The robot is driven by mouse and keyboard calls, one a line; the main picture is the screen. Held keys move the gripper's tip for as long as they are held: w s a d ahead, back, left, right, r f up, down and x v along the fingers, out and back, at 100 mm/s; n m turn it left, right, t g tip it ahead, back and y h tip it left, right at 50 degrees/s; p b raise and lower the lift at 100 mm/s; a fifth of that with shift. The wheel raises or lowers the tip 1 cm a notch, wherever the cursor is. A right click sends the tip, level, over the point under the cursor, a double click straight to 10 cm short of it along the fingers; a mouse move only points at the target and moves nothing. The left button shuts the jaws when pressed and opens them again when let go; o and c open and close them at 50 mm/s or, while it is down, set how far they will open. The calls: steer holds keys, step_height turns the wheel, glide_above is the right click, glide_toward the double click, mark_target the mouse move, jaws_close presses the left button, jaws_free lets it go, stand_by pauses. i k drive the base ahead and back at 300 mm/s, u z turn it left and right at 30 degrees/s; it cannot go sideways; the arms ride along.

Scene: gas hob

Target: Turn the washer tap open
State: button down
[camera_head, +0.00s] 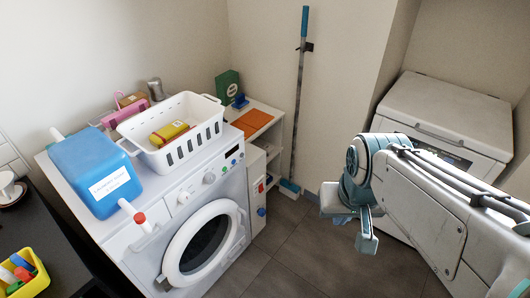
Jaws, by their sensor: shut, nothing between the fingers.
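A white front-loading washer (204,212) stands at the left, with a round door and a control panel that has a round knob (209,177). A blue canister (92,172) with a white label lies on the washer's top at the front left. A white spout with a red end (139,217), which looks like a tap, sticks out from the canister over the washer's front edge. I cannot tell whether it is open or closed. My gripper (366,238) is shut and empty, in the air at the right, well apart from the washer and the spout.
A white basket (172,148) with a yellow and red pack stands on the washer. A low shelf unit (267,140) with a green box (228,86) is beside it. A broom (298,110) leans on the wall. A dark counter with a yellow bin (35,284) is front left. The floor between is clear.

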mark_target(262, 213)
steer(key=z, duration=1.45)
steer(key=i, duration=1.9)
steer(key=u, duration=3.15)
